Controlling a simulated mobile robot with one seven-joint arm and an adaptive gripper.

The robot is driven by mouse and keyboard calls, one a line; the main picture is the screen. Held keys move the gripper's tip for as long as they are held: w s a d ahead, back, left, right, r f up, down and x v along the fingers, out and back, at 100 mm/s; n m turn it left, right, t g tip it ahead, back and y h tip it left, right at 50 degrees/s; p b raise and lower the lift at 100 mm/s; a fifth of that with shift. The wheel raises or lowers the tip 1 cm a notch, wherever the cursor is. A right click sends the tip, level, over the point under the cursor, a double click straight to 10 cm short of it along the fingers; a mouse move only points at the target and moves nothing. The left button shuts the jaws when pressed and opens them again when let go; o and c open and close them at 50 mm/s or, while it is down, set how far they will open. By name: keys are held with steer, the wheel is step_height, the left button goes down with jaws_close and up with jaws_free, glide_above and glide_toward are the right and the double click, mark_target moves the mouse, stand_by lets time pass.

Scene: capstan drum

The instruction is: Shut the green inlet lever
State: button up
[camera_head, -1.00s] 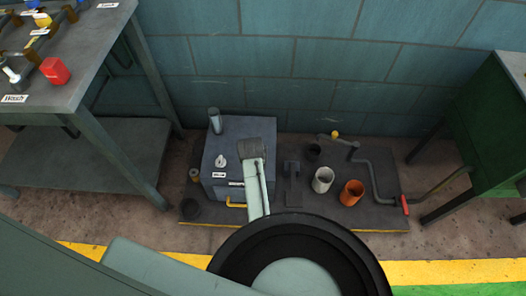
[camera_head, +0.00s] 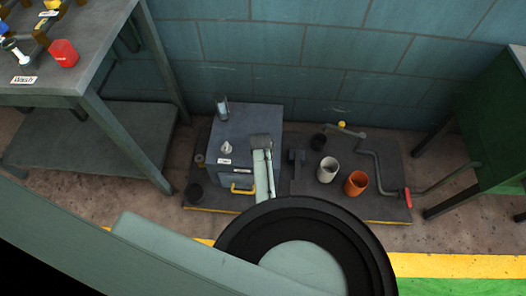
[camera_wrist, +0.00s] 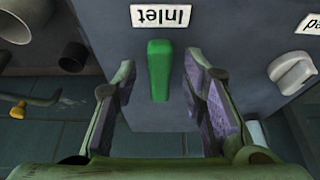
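The green inlet lever (camera_wrist: 160,69) is in the middle of the wrist view, on the face of a grey box, by the label "Inlet" (camera_wrist: 161,16), which appears upside down. My gripper (camera_wrist: 161,85) is open, with one purple-padded finger on each side of the lever. Gaps show between the lever and both pads. In the head view, my arm and gripper (camera_head: 262,142) reach the right part of the grey box (camera_head: 245,125). The green lever is hidden there.
A white knob (camera_wrist: 292,72) is right of the lever in the wrist view. In the head view, the box has a yellow handle (camera_head: 242,189). A white cup (camera_head: 327,170), an orange cup (camera_head: 356,183) and a bent pipe with red grip (camera_head: 408,198) are right.

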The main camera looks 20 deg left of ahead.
jaws_close()
stand_by(0.5)
stand_by(0.3)
